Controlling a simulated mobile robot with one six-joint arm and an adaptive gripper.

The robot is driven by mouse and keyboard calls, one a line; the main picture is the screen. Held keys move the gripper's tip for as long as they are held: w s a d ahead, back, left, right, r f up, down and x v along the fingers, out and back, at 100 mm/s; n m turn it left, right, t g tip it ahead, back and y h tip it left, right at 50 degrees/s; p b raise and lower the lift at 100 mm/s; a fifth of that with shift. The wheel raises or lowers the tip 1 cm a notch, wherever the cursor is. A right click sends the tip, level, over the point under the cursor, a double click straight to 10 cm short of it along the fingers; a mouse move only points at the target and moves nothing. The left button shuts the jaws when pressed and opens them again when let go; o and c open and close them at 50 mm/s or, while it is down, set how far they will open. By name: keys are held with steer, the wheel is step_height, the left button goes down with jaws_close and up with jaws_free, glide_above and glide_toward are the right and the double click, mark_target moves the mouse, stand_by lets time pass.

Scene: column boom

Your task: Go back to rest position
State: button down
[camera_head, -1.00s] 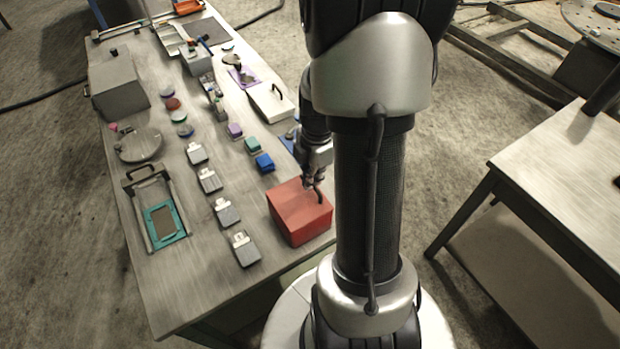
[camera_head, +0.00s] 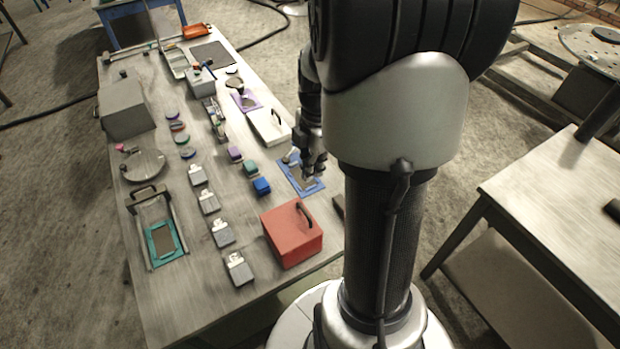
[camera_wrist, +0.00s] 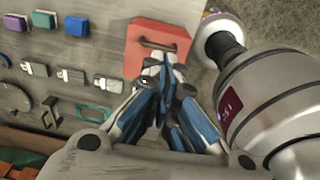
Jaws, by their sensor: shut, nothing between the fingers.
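My gripper (camera_head: 313,172) is above the right edge of the table, over the blue-framed tray, partly hidden behind my own arm. In the wrist view my gripper (camera_wrist: 165,65) has its fingers together, with nothing between them. A red box (camera_head: 291,236) with a dark handle stands on the table's near right corner. The red box (camera_wrist: 158,37) also shows beyond the fingertips in the wrist view; whether they touch it cannot be told there, but in the head view the gripper is apart from it.
The long table (camera_head: 185,299) holds several grey blocks, coloured blocks, a grey box (camera_head: 124,108), a teal frame (camera_head: 149,243) and a blue-framed tray (camera_head: 300,176). Another table (camera_head: 560,190) stands to the right.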

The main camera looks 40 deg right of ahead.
steer(key=shift+w+r, duration=0.1)
steer(key=shift+r, duration=0.35)
steer(key=shift+a, duration=0.1)
steer(key=s+a+r+m+t+b, duration=0.1)
steer(key=s+a+r+m+b, duration=0.1)
steer(key=a+m, duration=0.3)
steer(key=s+a+r+m+t+b, duration=0.1)
steer(key=s+a+m+b, duration=0.1)
steer(key=s+a+m, duration=0.3)
steer(key=s+a+r+m+t+b, duration=0.2)
steer(key=a+m, duration=0.3)
steer(key=a, duration=0.7)
steer(key=shift+s+r+b, duration=0.3)
steer(key=shift+s+b, duration=0.2)
steer(key=shift+s, duration=0.35)
